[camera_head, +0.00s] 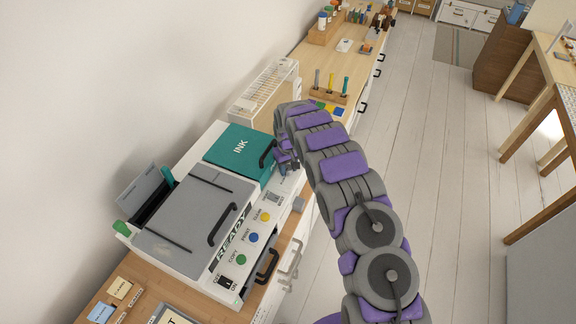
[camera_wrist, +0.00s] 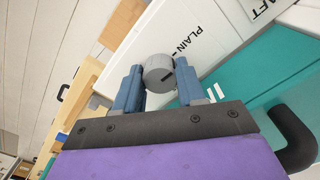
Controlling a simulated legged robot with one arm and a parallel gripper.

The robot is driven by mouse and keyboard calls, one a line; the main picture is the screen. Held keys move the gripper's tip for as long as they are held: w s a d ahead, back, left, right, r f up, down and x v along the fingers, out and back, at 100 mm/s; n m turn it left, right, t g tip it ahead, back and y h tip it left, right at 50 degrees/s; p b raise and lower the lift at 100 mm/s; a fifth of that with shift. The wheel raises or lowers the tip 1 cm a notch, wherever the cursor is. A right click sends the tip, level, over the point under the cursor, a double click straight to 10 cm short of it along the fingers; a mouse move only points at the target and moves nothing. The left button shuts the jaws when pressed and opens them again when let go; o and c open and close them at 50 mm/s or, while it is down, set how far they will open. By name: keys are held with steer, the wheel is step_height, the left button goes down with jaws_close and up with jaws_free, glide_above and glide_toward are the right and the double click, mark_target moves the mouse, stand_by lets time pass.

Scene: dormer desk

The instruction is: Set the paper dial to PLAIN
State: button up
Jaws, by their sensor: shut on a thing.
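The paper dial (camera_wrist: 157,70) is a round grey knob with a short dark line on its face, towards its right side. It sits between the two blue fingers of my gripper (camera_wrist: 158,84), which is shut on it in the wrist view. The word PLAIN (camera_wrist: 195,36) with a tick beside it is printed on the white panel, right of and above the dial. A partly cut-off label ending in AFT (camera_wrist: 262,10) lies further right. In the head view my gripper (camera_head: 287,161) is at the printer's (camera_head: 205,130) far right part, and the dial cannot be made out.
The printer has a teal INK cover (camera_head: 240,147), a READY display (camera_head: 231,234), coloured buttons and black handles along its front. A wire rack (camera_head: 270,90) and a pen holder (camera_head: 325,92) stand behind on the wooden desk. The floor (camera_head: 430,110) at the right is open.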

mark_target(287, 167)
steer(key=shift+w+a+r+n, duration=0.1)
steer(key=shift+w+r+n, duration=0.15)
steer(key=shift+n, duration=0.25)
steer(key=o, duration=1.1)
steer(key=shift+s+f, duration=0.15)
steer(key=shift+f, duration=0.05)
steer(key=shift+c, duration=0.2)
steer(key=shift+r, duration=0.15)
step_height(287, 167, up, 17)
steer(key=p, duration=0.1)
